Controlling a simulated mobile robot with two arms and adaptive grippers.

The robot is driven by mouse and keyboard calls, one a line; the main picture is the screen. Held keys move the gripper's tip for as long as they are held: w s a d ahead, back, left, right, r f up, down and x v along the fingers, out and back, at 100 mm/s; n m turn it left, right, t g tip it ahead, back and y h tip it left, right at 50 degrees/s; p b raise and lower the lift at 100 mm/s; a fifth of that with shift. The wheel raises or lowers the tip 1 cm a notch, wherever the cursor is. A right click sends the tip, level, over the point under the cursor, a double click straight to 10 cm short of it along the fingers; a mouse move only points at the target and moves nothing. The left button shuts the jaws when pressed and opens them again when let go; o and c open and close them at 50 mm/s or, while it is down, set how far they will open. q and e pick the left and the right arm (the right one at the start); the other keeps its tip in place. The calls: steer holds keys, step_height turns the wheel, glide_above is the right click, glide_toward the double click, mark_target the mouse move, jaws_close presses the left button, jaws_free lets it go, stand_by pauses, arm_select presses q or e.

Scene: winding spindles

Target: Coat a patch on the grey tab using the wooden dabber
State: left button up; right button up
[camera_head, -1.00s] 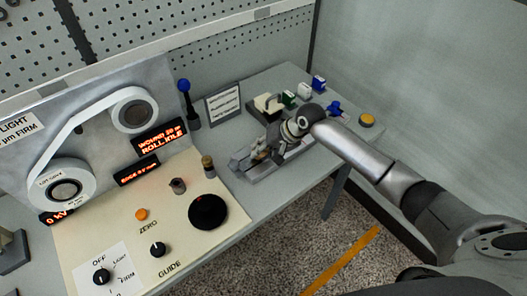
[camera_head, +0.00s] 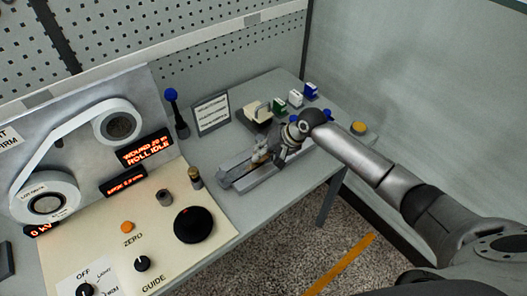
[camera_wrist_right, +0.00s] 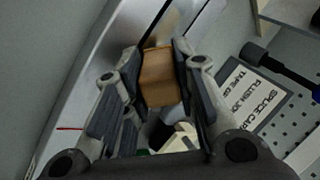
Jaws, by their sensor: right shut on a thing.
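My right gripper (camera_head: 270,152) is over the grey metal rail fixture (camera_head: 240,183) on the bench. In the right wrist view my right gripper (camera_wrist_right: 155,85) is shut on the brown wooden dabber (camera_wrist_right: 160,78), between its two dark finger pads. In the head view the dabber is a small brown spot mostly hidden by the gripper. The dabber's tip is hidden, so I cannot tell whether it touches anything. I cannot make out the grey tab clearly. My left gripper is not in view.
A winding panel with white reels (camera_head: 118,127) and a cream control plate (camera_head: 120,225) with a black knob (camera_head: 194,224) stand at left.

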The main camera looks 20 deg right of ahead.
steer(key=shift+w+d+r+p, duration=0.1)
steer(key=shift+r+p, duration=0.1)
steer(key=shift+r, duration=0.35)
steer(key=shift+w+d+r+p, duration=0.1)
steer(key=shift+r+p, duration=0.1)
steer(key=shift+r, duration=0.35)
steer(key=shift+r+p, duration=0.3)
steer(key=shift+p, duration=0.05)
steer(key=r+p, duration=0.3)
steer(key=shift+s+a+r, duration=0.1)
steer(key=shift+s+a, duration=0.15)
steer(key=shift+a, duration=0.15)
steer(key=shift+w+d+r+p, duration=0.1)
steer(key=shift+d+r+p, duration=0.05)
steer(key=shift+r+p, duration=0.8)
steer(key=shift+p, duration=0.05)
steer(key=shift+r, duration=0.15)
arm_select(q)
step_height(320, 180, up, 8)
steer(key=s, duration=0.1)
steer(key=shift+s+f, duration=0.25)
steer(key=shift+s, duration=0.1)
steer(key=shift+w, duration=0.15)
